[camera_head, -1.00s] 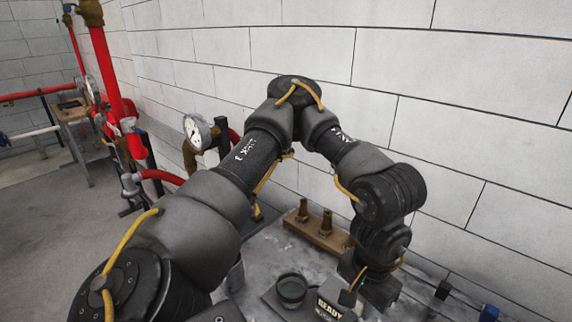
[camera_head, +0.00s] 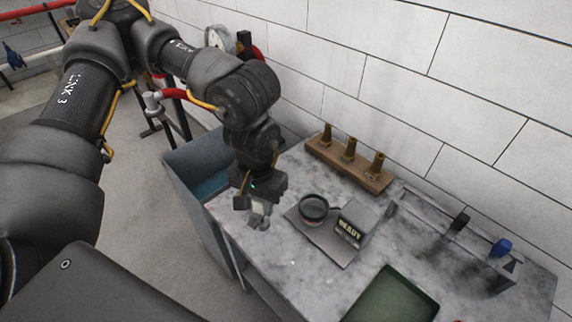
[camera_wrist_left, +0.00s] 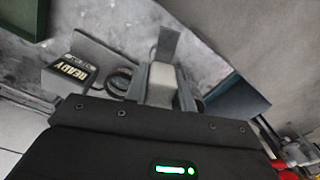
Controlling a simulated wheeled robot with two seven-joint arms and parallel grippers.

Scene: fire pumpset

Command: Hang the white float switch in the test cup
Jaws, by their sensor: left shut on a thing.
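The white float switch (camera_head: 262,209) is between the fingers of my left gripper (camera_head: 258,217), which is shut on it. In the left wrist view its pale body (camera_wrist_left: 162,84) shows between the fingers (camera_wrist_left: 163,90); much of it is hidden. The test cup (camera_head: 314,207) is a dark round cup on a grey plate beside a box marked READY (camera_head: 352,222). My left gripper is to the left of the cup, apart from it, near the table's left edge. The cup's rim (camera_wrist_left: 121,80) is partly hidden by a finger in the left wrist view. My right gripper is not in view.
A rack (camera_head: 430,212) at the right holds a black switch (camera_head: 460,222) and a blue switch (camera_head: 503,246). A wooden block with brass nozzles (camera_head: 345,168) stands at the back. A green tray (camera_head: 352,313) lies in front. A grey-blue bin (camera_head: 190,205) is at the left.

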